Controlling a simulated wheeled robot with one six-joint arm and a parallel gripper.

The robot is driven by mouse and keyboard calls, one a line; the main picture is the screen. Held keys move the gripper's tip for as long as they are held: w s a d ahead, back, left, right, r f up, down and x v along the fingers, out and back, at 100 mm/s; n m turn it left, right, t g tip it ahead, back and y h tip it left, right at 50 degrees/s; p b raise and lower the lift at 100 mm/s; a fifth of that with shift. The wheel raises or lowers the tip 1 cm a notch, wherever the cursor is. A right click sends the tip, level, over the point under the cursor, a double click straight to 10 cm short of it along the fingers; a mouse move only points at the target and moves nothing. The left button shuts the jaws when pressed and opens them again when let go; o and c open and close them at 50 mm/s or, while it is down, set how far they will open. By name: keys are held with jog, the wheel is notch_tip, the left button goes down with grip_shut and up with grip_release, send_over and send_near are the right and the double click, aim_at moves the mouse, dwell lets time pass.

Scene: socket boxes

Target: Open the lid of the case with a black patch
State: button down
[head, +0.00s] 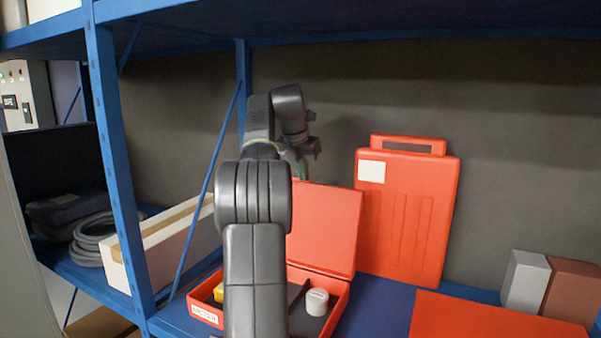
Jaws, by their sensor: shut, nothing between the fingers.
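An open red case (337,306) sits on the blue shelf with its lid (332,228) raised at the back. It holds a white cylinder (317,301), a yellow item (218,292) and a dark strip; my arm hides its middle. A white label with writing is on its front. A red case (408,225) stands upright against the back wall, with a white patch. A flat red case top (480,318) lies at the lower right, cut by the frame. I see no black patch on any of them. My gripper (314,148) is shut and empty, above the open lid, partly hidden by my wrist.
A grey block (524,281) and a brown block (570,291) stand at the right. A long white box (165,245) and a coiled grey hose (92,241) are at the left. Blue shelf posts (112,140) and the upper shelf bound the space.

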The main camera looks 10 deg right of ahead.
jog(key=shift+f, duration=0.25)
jog(key=v, duration=0.8)
jog(key=shift+f, duration=0.1)
jog(key=x, duration=0.7)
jog(key=shift+d, duration=0.15)
jog(key=shift+w, duration=0.15)
